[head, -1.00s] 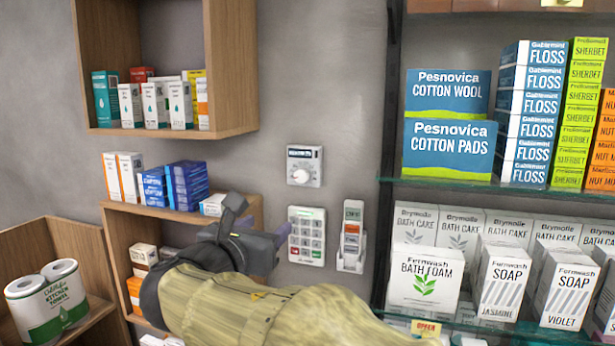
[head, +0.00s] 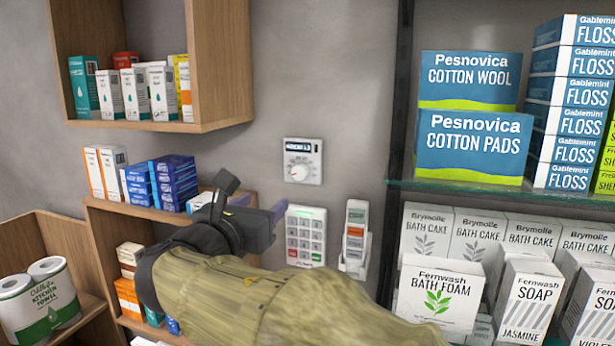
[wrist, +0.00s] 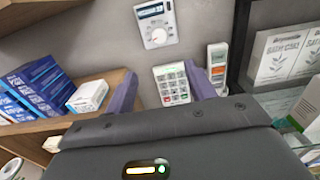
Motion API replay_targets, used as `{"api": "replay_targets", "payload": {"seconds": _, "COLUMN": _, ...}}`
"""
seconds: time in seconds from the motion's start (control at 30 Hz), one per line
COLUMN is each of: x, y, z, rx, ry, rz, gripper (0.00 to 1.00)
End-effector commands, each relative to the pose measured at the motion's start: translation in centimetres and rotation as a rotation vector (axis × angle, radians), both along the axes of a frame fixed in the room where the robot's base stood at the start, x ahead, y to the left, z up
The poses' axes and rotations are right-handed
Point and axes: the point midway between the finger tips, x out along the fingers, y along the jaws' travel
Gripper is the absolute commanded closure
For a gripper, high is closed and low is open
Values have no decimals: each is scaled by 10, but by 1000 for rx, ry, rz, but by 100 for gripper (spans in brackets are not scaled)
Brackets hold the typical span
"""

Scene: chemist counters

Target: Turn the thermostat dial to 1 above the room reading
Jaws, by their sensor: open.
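The thermostat (head: 303,161) is a white square unit on the grey wall, with a dark display strip along its top. Its text is too small to read surely. The round white dial (head: 299,172) sits below the display; it also shows in the wrist view (wrist: 158,36). My gripper (head: 262,205) is below and to the left of the thermostat, apart from it. In the wrist view my gripper (wrist: 160,88) has its two purple fingers spread wide with nothing between them, and the dial lies beyond the fingertips, higher in the picture.
A keypad (head: 306,236) and a handset in a cradle (head: 355,238) are on the wall below the thermostat. A wooden shelf (head: 100,205) with boxes is at left, and glass shelves (head: 500,190) with stacked boxes are at right. The wall around the thermostat is bare.

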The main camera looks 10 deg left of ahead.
Motion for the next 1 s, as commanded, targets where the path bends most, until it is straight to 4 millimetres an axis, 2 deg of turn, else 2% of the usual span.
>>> {"api": "replay_targets", "payload": {"seconds": 0.27, "x": 30, "y": -4, "z": 3, "rx": -3, "ry": 0, "rz": -1, "gripper": 45}}
{"api": "replay_targets", "payload": {"seconds": 1.0, "x": 156, "y": -20, "z": 4, "rx": -1, "ry": 0, "rz": 1, "gripper": 45}}
